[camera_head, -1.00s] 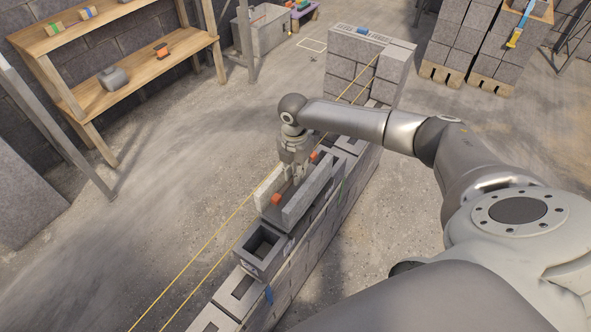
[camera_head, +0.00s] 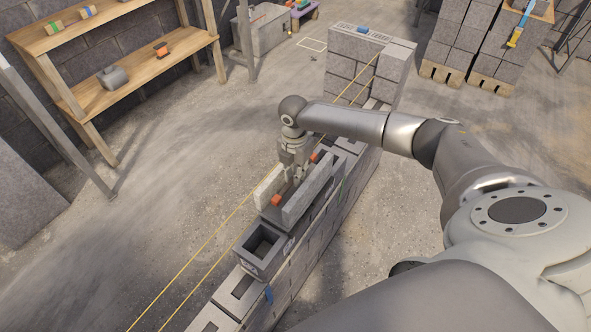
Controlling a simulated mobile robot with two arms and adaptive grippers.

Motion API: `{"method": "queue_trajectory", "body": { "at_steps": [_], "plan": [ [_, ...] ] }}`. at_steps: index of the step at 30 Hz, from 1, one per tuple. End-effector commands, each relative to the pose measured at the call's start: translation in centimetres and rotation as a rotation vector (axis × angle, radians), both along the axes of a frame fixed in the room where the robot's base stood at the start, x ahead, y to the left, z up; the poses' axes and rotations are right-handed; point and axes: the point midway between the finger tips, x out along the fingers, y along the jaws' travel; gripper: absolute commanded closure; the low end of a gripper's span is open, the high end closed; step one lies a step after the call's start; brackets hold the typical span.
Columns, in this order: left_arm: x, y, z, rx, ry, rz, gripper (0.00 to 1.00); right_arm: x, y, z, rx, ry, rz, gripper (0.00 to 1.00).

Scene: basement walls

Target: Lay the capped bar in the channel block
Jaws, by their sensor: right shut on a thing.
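The channel block (camera_head: 312,188) sits on top of the low block wall, its trough running away from me between two upright sides. The capped bar shows as two orange caps, the near cap (camera_head: 277,200) and the far cap (camera_head: 315,156); its middle is mostly hidden by my gripper and the block's side. The bar lies low between the two sides of the channel. My right gripper (camera_head: 295,178) points down into the channel, shut on the bar between its caps. Whether the bar touches the channel floor I cannot tell. My left gripper is not in view.
A hollow block (camera_head: 262,246) stands at the near end of the channel block. Yellow string lines (camera_head: 205,247) run along the wall. A taller block pier (camera_head: 352,75) stands beyond. Wooden shelves (camera_head: 140,62) are at the left, with open floor between.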

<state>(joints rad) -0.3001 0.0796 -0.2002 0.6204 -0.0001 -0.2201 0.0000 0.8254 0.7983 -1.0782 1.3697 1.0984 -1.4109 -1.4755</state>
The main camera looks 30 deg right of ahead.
Motion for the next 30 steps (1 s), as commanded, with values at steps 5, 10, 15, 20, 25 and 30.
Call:
{"method": "queue_trajectory", "body": {
  "at_steps": [5,10,15,20,25,30],
  "plan": [
    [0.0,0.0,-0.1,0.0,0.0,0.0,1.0,0.0,0.0,-0.2,0.0,-0.001,0.0,1.0],
    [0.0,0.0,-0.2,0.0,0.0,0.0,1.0,0.0,0.0,-0.4,0.0,-0.001,0.0,1.0],
    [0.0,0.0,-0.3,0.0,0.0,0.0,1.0,0.0,0.0,-0.6,0.0,-0.001,0.0,1.0],
    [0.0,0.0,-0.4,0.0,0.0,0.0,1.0,0.0,0.0,-0.8,0.0,-0.001,0.0,1.0],
    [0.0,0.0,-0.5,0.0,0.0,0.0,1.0,0.0,0.0,-1.0,0.0,-0.001,0.0,1.0],
    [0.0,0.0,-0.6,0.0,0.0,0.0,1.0,0.0,0.0,-1.2,0.0,-0.001,0.0,1.0]
  ]
}}
